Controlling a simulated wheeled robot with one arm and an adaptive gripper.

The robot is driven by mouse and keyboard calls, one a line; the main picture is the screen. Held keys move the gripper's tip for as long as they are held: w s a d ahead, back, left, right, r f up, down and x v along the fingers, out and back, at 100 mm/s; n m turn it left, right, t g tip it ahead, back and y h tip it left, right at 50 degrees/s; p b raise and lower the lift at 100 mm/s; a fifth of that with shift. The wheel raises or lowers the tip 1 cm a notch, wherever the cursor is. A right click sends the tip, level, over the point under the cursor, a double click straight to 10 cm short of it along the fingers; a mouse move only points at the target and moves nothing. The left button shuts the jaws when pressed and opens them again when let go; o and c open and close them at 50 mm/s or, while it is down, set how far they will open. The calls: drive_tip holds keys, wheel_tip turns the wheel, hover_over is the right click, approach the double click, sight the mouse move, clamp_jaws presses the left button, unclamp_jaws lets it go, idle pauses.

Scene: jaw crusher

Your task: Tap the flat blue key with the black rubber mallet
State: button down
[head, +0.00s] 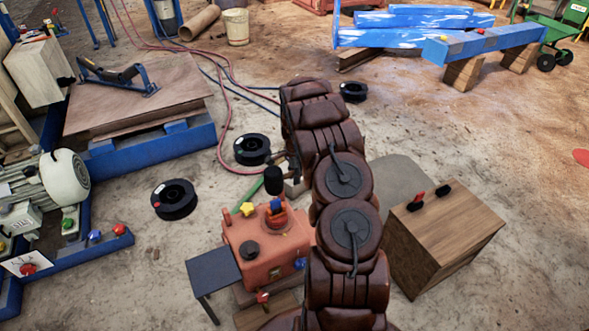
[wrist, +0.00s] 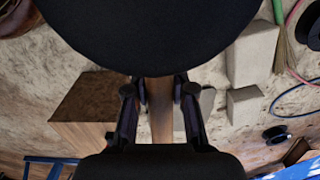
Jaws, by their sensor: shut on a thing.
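My gripper (wrist: 158,92) is shut on the wooden handle (wrist: 161,122) of the black rubber mallet. The mallet's round black head (wrist: 150,30) fills the top of the wrist view and hides what lies behind it. In the head view a black cylinder (head: 273,180), which looks like the mallet head, shows just left of my arm. A small blue piece (head: 276,207), which looks like the flat blue key, sits on top of the orange-red machine housing (head: 262,245), just below the black head in the picture. I cannot tell whether they touch. My arm hides my gripper in the head view.
A yellow star knob (head: 246,209) and a black knob (head: 251,249) stand on the housing close by. A small dark table (head: 213,271) is at its left, and a wooden box (head: 445,240) at the right. Black spools (head: 174,199) and hoses lie behind on the ground.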

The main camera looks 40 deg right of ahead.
wheel_tip(320, 180, down, 6)
drive_tip(key=b, duration=0.2)
drive_tip(key=shift+r+p, duration=0.55)
drive_tip(key=shift+r, duration=2.2)
drive_tip(key=shift+w+a, duration=0.1)
